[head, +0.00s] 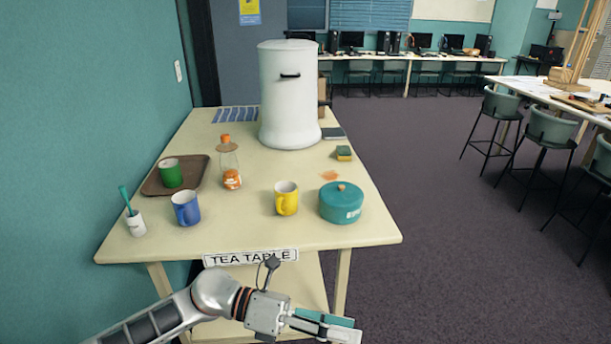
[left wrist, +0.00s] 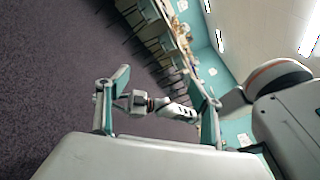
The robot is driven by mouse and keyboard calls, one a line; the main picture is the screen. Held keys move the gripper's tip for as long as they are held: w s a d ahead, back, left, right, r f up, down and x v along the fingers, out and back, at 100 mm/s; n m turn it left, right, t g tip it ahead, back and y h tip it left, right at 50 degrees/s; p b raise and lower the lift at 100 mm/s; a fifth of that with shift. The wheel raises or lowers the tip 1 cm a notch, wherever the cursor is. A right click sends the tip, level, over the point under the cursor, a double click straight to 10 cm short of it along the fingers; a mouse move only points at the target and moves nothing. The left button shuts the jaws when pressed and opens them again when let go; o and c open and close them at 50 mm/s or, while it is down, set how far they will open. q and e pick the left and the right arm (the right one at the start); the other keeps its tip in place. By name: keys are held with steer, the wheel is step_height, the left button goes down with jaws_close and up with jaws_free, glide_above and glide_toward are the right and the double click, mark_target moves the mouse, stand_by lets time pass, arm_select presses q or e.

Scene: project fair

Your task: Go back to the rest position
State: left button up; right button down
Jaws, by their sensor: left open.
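My left gripper (head: 335,326) is in front of the tea table at the bottom of the head view, below the table's front edge and apart from it. It is open with nothing between its fingers. In the left wrist view its two teal-padded fingers (left wrist: 160,88) stand wide apart. Beyond them shows a silver arm with an orange ring, which looks like my right arm; its gripper end is too small to read. The right gripper does not show in the head view.
The tea table (head: 260,222) holds a white urn (head: 288,100), a brown tray (head: 152,184) with a green mug (head: 171,173), a blue mug (head: 186,208), a yellow mug (head: 286,199), and a teal pot (head: 341,204).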

arm_select(q)
steer(key=w+a+r+n+t+h, duration=0.25)
steer(key=w+n+t, duration=0.35)
steer(key=n+t, duration=0.8)
steer(key=w+a+f+n+t+y, duration=0.1)
steer(key=a+f+n+t+y, duration=0.1)
steer(key=a+f+n+y, duration=0.45)
steer(key=w+a+f+n+t+y, duration=0.1)
steer(key=w+a+f+n+t, duration=0.2)
steer(key=n, duration=0.7)
steer(key=s+a+f+n+g+y, duration=0.2)
steer(key=s+a+f+n+y, duration=0.2)
steer(key=f, duration=0.7)
steer(key=s+a+f+n+g+y, duration=0.3)
steer(key=s+a+f+n+y, duration=0.2)
steer(key=s+a+f+n, duration=0.3)
steer(key=s+a+f, duration=0.3)
steer(key=s+a, duration=0.2)
